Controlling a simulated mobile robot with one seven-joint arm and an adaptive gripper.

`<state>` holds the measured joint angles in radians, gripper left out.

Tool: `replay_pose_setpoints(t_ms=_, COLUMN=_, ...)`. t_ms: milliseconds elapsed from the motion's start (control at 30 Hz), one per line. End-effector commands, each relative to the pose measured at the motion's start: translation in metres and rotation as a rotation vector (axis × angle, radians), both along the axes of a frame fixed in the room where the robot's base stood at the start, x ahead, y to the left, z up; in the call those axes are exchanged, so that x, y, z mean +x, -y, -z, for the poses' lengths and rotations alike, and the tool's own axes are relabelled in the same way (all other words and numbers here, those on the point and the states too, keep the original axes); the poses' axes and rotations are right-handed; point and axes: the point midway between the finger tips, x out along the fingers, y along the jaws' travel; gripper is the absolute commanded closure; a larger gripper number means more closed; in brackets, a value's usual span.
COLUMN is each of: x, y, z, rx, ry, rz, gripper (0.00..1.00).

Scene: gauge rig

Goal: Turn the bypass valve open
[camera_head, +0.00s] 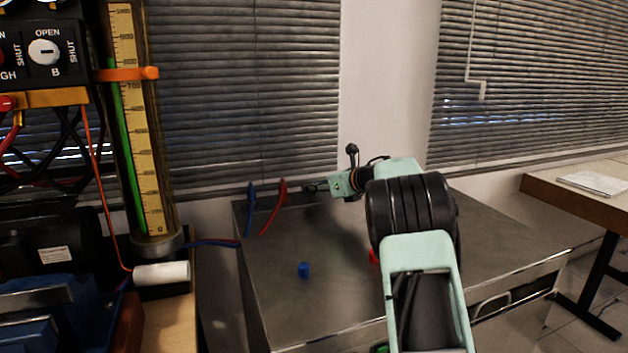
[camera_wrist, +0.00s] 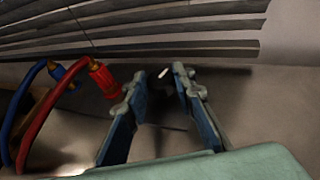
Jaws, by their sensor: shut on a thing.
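In the head view my gripper (camera_head: 314,186) is at the back edge of the grey bench, just right of the red hose end. In the wrist view its two fingers (camera_wrist: 157,82) stand some way apart, with a dark thing bearing a small white mark (camera_wrist: 163,73) between them. I cannot make out its full shape. A round white knob (camera_head: 44,52) marked OPEN, SHUT and B sits on the black panel at upper left, far from my gripper. Neither view shows a clear label reading bypass.
A red hose (camera_head: 272,208) and a blue hose (camera_head: 250,208) rise at the bench's (camera_head: 300,318) back left; the red hose's end (camera_wrist: 103,78) is close left of my fingers. A blue cap (camera_head: 304,270) lies on the bench. A tall gauge column (camera_head: 140,120) stands left. Window blinds (camera_head: 250,90) hang behind.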

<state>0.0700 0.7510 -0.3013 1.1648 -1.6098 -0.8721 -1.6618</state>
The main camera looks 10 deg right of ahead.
Motion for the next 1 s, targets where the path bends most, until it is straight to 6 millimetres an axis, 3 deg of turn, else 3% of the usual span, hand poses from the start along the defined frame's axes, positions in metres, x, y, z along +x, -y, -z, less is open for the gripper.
replay_pose_setpoints(t_ms=400, x=0.0026, y=0.0034, z=-0.0041, rx=-0.002, ry=0.000, rz=-0.209, gripper=1.00)
replay_pose_setpoints(t_ms=1000, x=0.0040, y=0.0034, z=-0.0026, rx=-0.001, ry=0.000, rz=-0.360, gripper=1.00)
